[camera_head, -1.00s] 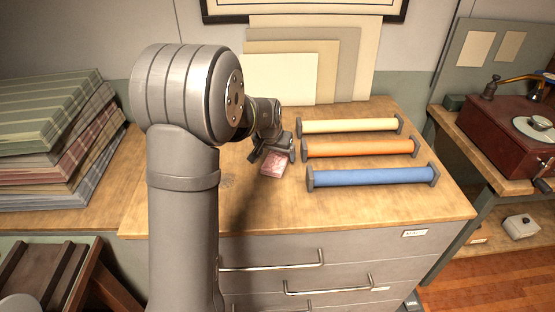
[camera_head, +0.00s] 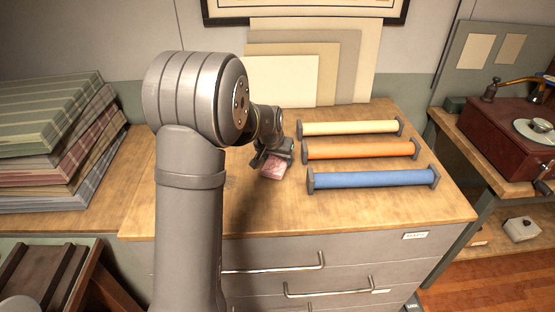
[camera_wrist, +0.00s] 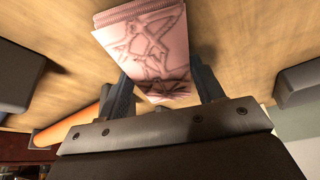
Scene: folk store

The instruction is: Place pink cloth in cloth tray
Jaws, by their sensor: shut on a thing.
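The pink cloth (camera_head: 272,169) is a small folded piece with a darker printed pattern. My gripper (camera_head: 271,157) is shut on it, over the left part of the wooden cabinet top. In the wrist view the cloth (camera_wrist: 148,42) sits between the two fingers of my gripper (camera_wrist: 163,92) and sticks out beyond them. Whether the cloth touches the wood is unclear. I cannot pick out a cloth tray with certainty; a dark slatted wooden holder (camera_head: 45,275) shows at the lower left.
Cream (camera_head: 350,127), orange (camera_head: 360,150) and blue (camera_head: 373,179) rolls lie right of my gripper. Folded plaid cloths (camera_head: 55,150) are stacked at left. Boards (camera_head: 283,80) lean at the back. A gramophone (camera_head: 510,130) stands at right. The cabinet's front top is bare.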

